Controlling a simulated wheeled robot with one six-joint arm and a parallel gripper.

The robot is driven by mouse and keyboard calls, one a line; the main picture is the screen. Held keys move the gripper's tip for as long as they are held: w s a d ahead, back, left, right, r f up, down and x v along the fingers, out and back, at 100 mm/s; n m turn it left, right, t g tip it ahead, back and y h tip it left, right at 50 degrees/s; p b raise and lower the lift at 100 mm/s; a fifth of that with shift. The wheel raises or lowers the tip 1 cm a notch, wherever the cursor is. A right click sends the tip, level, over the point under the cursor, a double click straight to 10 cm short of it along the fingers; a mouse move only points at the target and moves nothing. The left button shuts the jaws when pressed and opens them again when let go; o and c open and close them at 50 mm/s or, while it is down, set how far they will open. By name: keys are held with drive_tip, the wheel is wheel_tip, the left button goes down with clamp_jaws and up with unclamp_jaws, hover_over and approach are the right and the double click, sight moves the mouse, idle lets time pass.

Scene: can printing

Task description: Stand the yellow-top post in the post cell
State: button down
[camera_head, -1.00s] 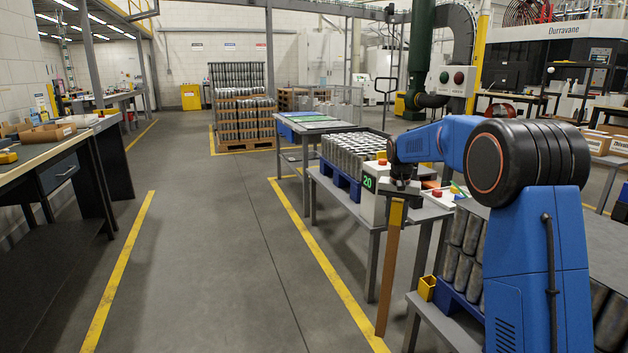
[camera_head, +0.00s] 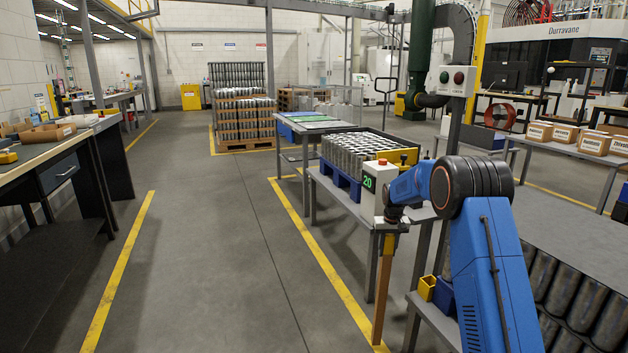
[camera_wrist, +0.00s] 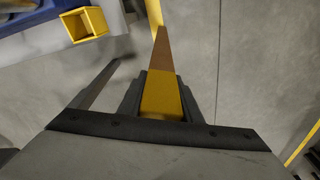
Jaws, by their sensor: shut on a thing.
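The post (camera_head: 383,295) is a long brown bar with a yellow top (camera_head: 389,244). My gripper (camera_head: 390,232) is shut on its yellow top, and the post hangs nearly upright below it, leaning slightly. The wrist view shows the yellow part (camera_wrist: 161,97) between the dark fingers (camera_wrist: 160,84), with the brown shaft (camera_wrist: 163,52) running away from me. The post cell (camera_head: 427,287) is a small open yellow square box at the corner of a grey stand, right of the post and apart from it. The cell (camera_wrist: 84,24) is empty at the wrist view's upper left.
A grey table (camera_head: 340,200) holds a blue pallet of cans and a counter box (camera_head: 371,192) reading 20, close to my arm. More cans (camera_head: 580,300) lie in a rack at the lower right. The floor aisle (camera_head: 230,250) on the left is clear.

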drive_tip(key=shift+r, duration=0.1)
drive_tip(key=s+r+m, duration=0.3)
drive_tip(key=s+r, duration=0.4)
drive_tip(key=r, duration=0.4)
drive_tip(key=s+a+r+m, duration=0.1)
drive_tip(key=s+r+m, duration=0.2)
drive_tip(key=s+r, duration=0.5)
drive_tip(key=s+r+m, duration=0.3)
drive_tip(key=s+r, duration=0.5)
drive_tip(key=r, duration=0.6)
drive_tip(key=shift+a+g+h, duration=0.3)
drive_tip(key=shift+a+h, duration=0.05)
drive_tip(key=shift+h, duration=0.05)
drive_tip(key=shift+f, duration=0.15)
